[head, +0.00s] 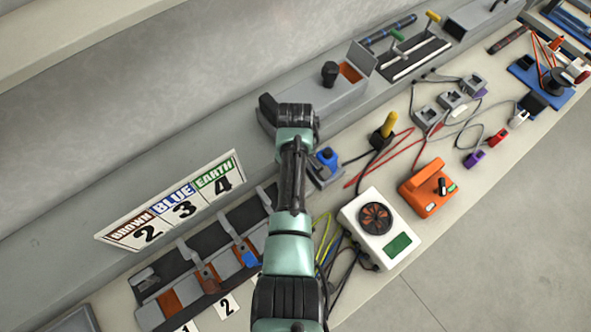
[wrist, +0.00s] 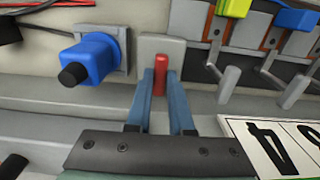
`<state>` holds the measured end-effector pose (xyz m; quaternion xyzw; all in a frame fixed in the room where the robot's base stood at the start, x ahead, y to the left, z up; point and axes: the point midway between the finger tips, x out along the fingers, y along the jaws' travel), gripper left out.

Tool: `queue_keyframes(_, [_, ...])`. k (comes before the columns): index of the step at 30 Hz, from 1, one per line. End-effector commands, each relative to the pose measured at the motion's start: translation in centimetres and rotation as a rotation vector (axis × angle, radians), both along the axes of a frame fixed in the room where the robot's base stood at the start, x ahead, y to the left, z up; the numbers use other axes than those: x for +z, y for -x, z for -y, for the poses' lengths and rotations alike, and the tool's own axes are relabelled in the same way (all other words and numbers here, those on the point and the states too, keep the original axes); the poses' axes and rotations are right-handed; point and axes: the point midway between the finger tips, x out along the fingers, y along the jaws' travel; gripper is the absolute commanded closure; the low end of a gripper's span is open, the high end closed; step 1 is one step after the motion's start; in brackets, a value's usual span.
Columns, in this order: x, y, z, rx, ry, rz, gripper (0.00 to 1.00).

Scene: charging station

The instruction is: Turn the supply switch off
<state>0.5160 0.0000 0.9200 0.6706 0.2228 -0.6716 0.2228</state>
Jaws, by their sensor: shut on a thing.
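The supply switch appears to be the red lever (wrist: 160,64) on a small grey plate (wrist: 184,48) in the wrist view. My gripper (wrist: 161,78) has its two blue-grey fingers on either side of the lever and is shut on it. The lever's lower part shows between the fingers. In the head view my arm covers this spot, so the lever and my fingertips are hidden there. Whether the switch stands on or off cannot be told.
A blue connector with a black end (wrist: 95,60) sits left of the lever in the wrist view. Clamps with metal levers (wrist: 285,85) and a numbered label board (head: 180,202) are close by. A white meter (head: 376,227), an orange box (head: 428,188) and loose cables crowd the bench.

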Motion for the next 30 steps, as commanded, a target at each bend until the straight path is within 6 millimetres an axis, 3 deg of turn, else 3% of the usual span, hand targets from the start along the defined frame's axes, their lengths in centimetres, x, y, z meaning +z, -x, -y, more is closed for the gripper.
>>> queue_keyframes(9, [0.2, -0.3, -0.1, 0.005, -0.001, 0.008, 1.00])
queue_keyframes(10, [0.2, -0.3, -0.1, 0.005, -0.001, 0.008, 0.75])
queue_keyframes(14, [0.2, -0.2, -0.1, 0.004, -0.001, 0.006, 0.51])
queue_keyframes(24, [0.2, -0.1, 0.0, 0.003, 0.000, 0.002, 0.50])
queue_keyframes(30, [2.4, -0.2, 0.0, 0.002, 0.001, 0.006, 0.50])
